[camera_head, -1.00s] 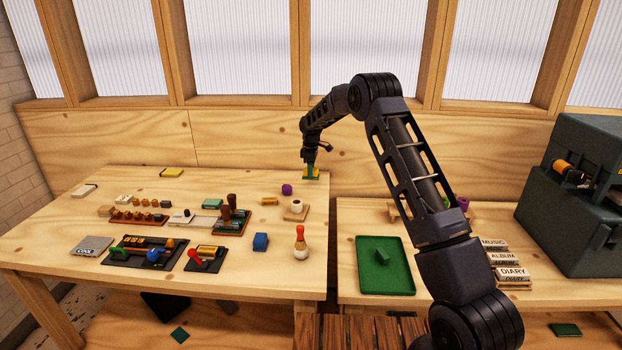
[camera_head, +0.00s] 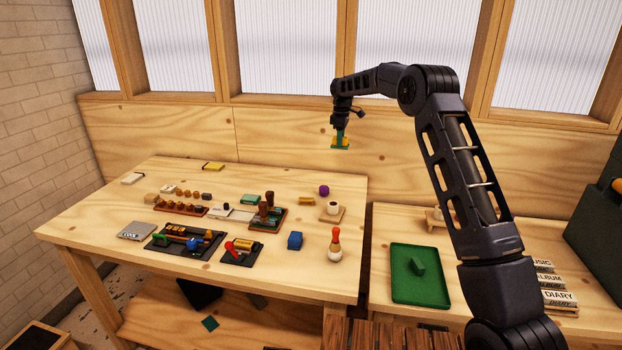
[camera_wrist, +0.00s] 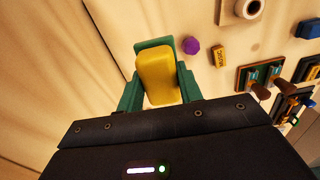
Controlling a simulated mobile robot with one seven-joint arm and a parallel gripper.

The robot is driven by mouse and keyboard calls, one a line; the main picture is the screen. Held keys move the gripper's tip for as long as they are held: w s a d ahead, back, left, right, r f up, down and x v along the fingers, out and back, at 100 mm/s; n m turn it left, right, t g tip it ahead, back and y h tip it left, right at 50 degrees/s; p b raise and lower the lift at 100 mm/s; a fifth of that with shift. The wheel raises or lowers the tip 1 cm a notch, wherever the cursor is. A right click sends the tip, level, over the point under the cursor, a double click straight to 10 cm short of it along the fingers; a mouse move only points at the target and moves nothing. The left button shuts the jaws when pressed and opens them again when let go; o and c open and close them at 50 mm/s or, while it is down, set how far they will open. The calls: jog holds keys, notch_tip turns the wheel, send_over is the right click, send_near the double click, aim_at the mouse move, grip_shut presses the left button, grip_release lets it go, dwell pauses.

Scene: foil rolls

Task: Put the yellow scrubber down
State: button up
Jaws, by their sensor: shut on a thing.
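The yellow scrubber (camera_wrist: 157,77) with a green layer is held between the green fingers of my gripper (camera_wrist: 157,90) in the wrist view. In the head view my gripper (camera_head: 341,138) is at the back right of the left table, and the scrubber (camera_head: 340,146) shows as a small yellow and green piece at its tip. It hangs in the air in front of the wooden back panel, apart from the tabletop.
A green tray (camera_head: 420,290) lies on the right table. The left table's back middle is mostly clear.

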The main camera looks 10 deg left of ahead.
jog(key=s+a, duration=0.4)
jog(key=a, duration=0.6)
jog(key=s+a, duration=0.3)
jog(key=a, duration=0.6)
jog(key=shift+n, duration=0.4)
jog(key=f, duration=2)
jog(key=shift+s+a, duration=0.1)
jog(key=shift+a, duration=0.1)
jog(key=shift+f, duration=0.1)
jog(key=o, duration=1)
notch_tip(320, 180, up, 12)
jog(key=shift+r, duration=0.2)
jog(key=shift+d, duration=0.1)
